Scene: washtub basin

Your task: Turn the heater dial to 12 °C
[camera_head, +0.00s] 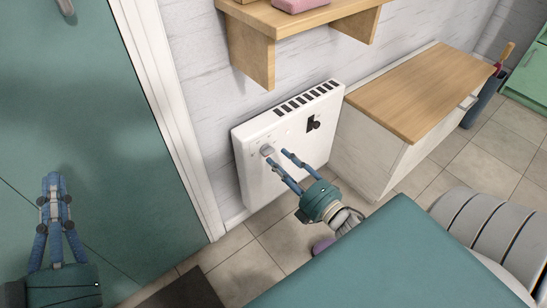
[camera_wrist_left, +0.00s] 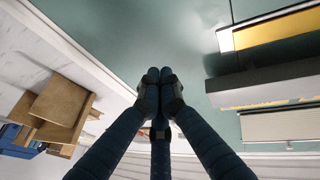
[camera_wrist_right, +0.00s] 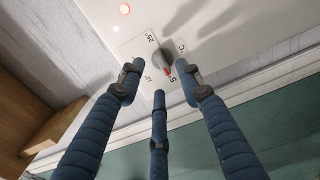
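The white heater (camera_head: 250,177) hangs on the wall in the middle of the head view. Its grey dial (camera_head: 267,150) is on the front, near the upper left. In the right wrist view the dial (camera_wrist_right: 159,59) has a red mark pointing down-right, towards a label that looks like 5. A 25 label is above it; another label at lower left is hard to read. My right gripper (camera_head: 277,156) is open, its fingers spread just short of the dial; contact cannot be told. My left gripper (camera_head: 53,177) is shut and empty, far left, away from the heater.
A wooden shelf (camera_head: 252,52) juts out above the heater. A wood-topped cabinet (camera_head: 420,92) stands right of it. A green door (camera_head: 105,120) with white frame is at left. A red light (camera_wrist_right: 125,9) glows on the heater.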

